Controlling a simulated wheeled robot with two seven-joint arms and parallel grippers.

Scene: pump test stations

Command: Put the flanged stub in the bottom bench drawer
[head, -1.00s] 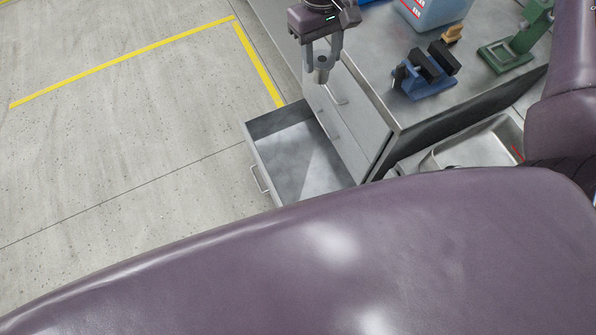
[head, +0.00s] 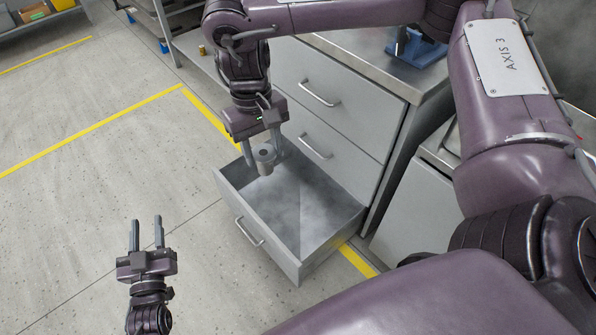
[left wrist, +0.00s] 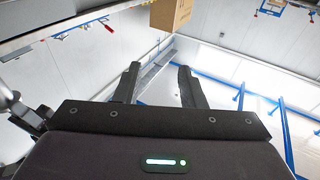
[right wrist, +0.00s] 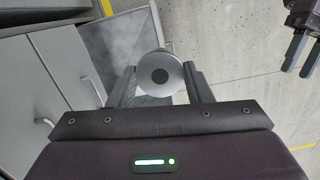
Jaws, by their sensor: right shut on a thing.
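The flanged stub (head: 265,158) is a small grey metal part with a round flange. My right gripper (head: 264,168) is shut on it and holds it over the far left part of the open bottom bench drawer (head: 281,257). My left gripper (head: 146,234) is open and empty above the floor, left of the drawer. Its spread fingers also show in the left wrist view (left wrist: 158,85).
Two closed drawers with handles (head: 320,93) are above the open one. A blue vise (head: 415,48) stands on the bench top. Shelving with bins stands at the far left back. The floor left of the drawer is clear, with yellow lines (head: 100,130).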

